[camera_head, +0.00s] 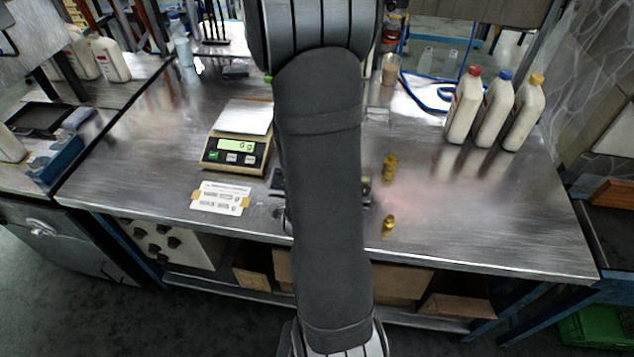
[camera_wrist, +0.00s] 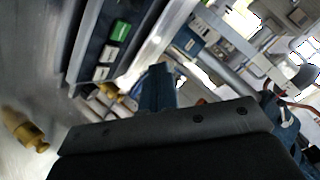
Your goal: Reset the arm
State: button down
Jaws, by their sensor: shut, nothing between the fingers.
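My arm rises through the middle of the head view, and its links cover the table's centre; my gripper cannot be made out there. In the wrist view my gripper (camera_wrist: 160,88) shows as a short dark block beyond the dark wrist housing, shut with nothing seen between the fingers. Two brass fittings, a back one (camera_head: 390,167) and a front one (camera_head: 388,225), stand on the metal table (camera_head: 480,225) just right of my arm. A brass piece (camera_wrist: 25,130) lies at the left of the wrist view. A digital scale (camera_head: 238,137) with an empty pan stands left of my arm.
Three white bottles with red (camera_head: 465,105), blue (camera_head: 495,110) and yellow (camera_head: 525,113) caps stand at the back right. A white label card (camera_head: 221,198) lies before the scale. A small dark object is partly hidden behind my arm. The table's front right is clear.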

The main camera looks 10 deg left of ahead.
jog(key=shift+w+f, duration=0.1)
jog(key=shift+f, duration=0.05)
jog(key=shift+s+r, duration=0.3)
jog(key=shift+r, duration=0.6)
jog(key=shift+s+r, duration=0.3)
jog(key=shift+r, duration=0.55)
